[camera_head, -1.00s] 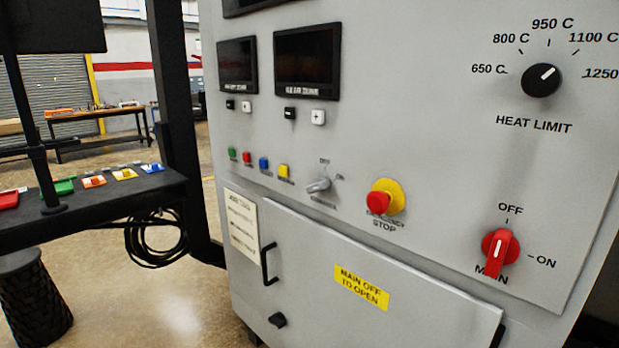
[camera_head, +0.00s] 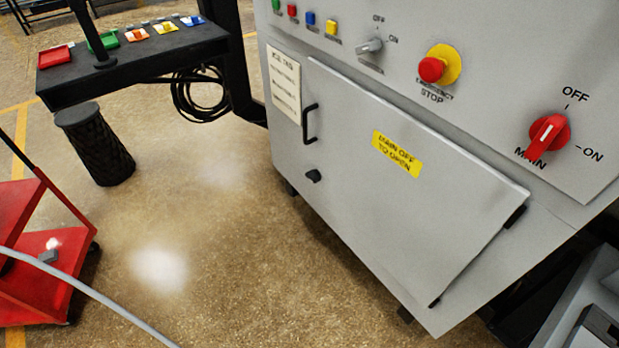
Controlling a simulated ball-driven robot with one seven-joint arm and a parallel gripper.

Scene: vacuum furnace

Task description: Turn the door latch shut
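The grey cabinet door (camera_head: 395,205) fills the lower front of the furnace cabinet and looks closed or nearly so; I cannot tell whether it is fully flush. A small black latch knob (camera_head: 313,176) sits near its left edge, below a black bar handle (camera_head: 310,124). The knob is small, and its exact turn is hard to tell. Black hinges (camera_head: 515,216) show at the right edge. A yellow label (camera_head: 397,153) reads "MAIN OFF TO OPEN". The red main switch (camera_head: 548,138) has its lever pointing down-left. My gripper is not in view.
A red cart (camera_head: 50,250) stands at lower left, with a grey cable (camera_head: 95,295) crossing the view. A black stool (camera_head: 97,145) stands by a black table (camera_head: 130,62). Coiled cable hangs beyond. The floor (camera_head: 210,200) left of the door is clear.

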